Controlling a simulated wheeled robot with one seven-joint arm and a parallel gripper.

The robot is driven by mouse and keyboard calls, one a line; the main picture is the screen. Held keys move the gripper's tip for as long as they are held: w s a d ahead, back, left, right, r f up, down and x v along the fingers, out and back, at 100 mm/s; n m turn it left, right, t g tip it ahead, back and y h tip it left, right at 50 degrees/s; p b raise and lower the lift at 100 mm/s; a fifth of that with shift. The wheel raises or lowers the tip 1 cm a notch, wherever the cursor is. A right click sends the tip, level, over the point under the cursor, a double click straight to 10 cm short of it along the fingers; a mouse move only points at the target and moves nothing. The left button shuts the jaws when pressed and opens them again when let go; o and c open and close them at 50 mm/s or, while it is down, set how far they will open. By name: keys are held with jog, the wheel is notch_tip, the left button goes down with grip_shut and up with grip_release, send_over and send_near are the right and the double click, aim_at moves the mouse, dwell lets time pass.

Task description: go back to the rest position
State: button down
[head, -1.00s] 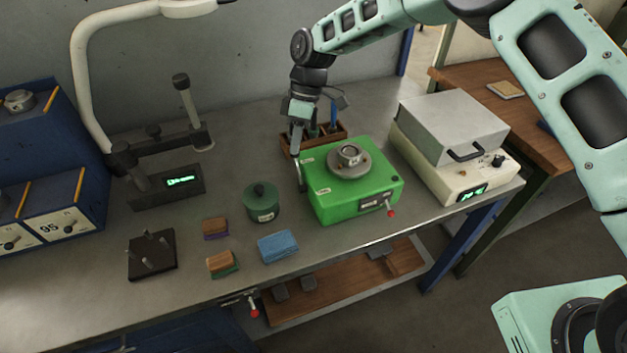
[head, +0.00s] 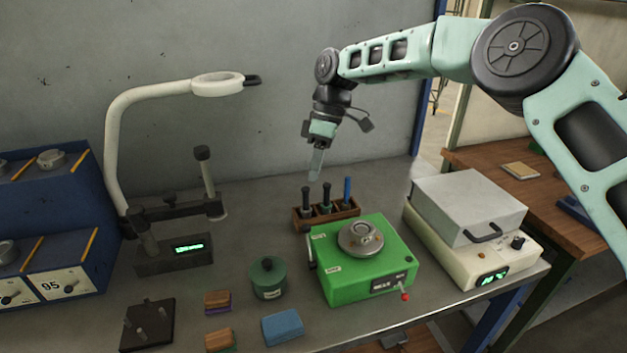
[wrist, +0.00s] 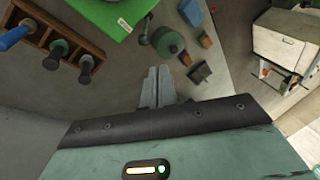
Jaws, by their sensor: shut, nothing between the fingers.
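My gripper (head: 315,165) is raised above the back of the bench, over the wooden rack, with its fingers together and pointing down. In the wrist view the two fingers (wrist: 156,85) lie side by side with nothing held between them. The arm is bent at the elbow, up against the grey wall.
Below my gripper stands a wooden rack (head: 343,214) with several handled tools. A green box (head: 345,276) with a red-tipped lever is in front of it. A white furnace with a grey lid (head: 468,203) stands right, a lamp (head: 122,130) left. The air around the gripper is clear.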

jog(key=s+r+m+t+h+b, duration=0.1)
jog(key=s+r+m+b, duration=0.15)
jog(key=s, duration=1.45)
jog(key=s+d+f+m+t+b, duration=0.1)
jog(key=s+d+f+m, duration=0.1)
jog(key=s+d, duration=0.4)
jog(key=s+d+f+m+t+h+b, duration=0.1)
jog(key=s+d+f+m, duration=0.2)
jog(key=s+d, duration=0.4)
jog(key=s, duration=0.7)
jog(key=shift+t, duration=0.3)
jog(key=shift+m, duration=0.25)
